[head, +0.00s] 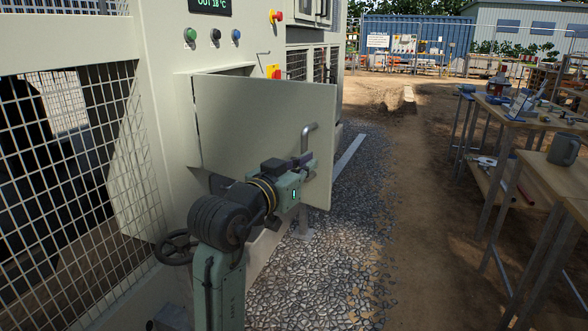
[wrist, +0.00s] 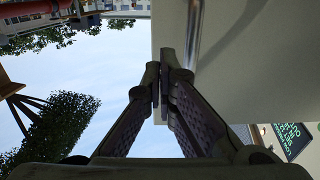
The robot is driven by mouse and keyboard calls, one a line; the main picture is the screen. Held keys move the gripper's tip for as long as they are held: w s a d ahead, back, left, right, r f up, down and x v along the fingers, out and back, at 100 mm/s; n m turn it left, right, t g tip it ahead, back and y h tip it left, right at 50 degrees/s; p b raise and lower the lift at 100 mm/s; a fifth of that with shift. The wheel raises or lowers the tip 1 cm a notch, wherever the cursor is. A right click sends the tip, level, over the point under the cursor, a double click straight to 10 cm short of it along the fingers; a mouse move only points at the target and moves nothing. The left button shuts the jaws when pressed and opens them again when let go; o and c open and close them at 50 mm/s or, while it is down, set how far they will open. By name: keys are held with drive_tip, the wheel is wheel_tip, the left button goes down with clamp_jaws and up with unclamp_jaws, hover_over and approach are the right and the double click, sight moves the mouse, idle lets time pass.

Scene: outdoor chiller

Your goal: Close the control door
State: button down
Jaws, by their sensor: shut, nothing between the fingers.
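The control door (head: 255,130) is a pale beige panel on the chiller cabinet, standing open and swung out toward the right in the head view. It carries a bent metal bar handle (head: 309,135) near its free edge. My gripper (head: 305,162) is at the handle's lower part, in front of the door face. In the wrist view my gripper (wrist: 164,85) has its fingers together and empty, with the handle (wrist: 194,35) just right of the fingertips and the door (wrist: 250,60) behind. Whether the fingers touch the handle or door I cannot tell.
The chiller cabinet (head: 170,70) has coloured buttons and a display above the door. A handwheel (head: 175,247) sits low on the left, by a mesh panel. Workbenches (head: 535,125) with tools stand on the right. Gravel and dirt ground between them is open.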

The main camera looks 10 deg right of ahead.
sight(327, 152)
drive_tip(key=p+x, duration=0.1)
drive_tip(key=x, duration=0.5)
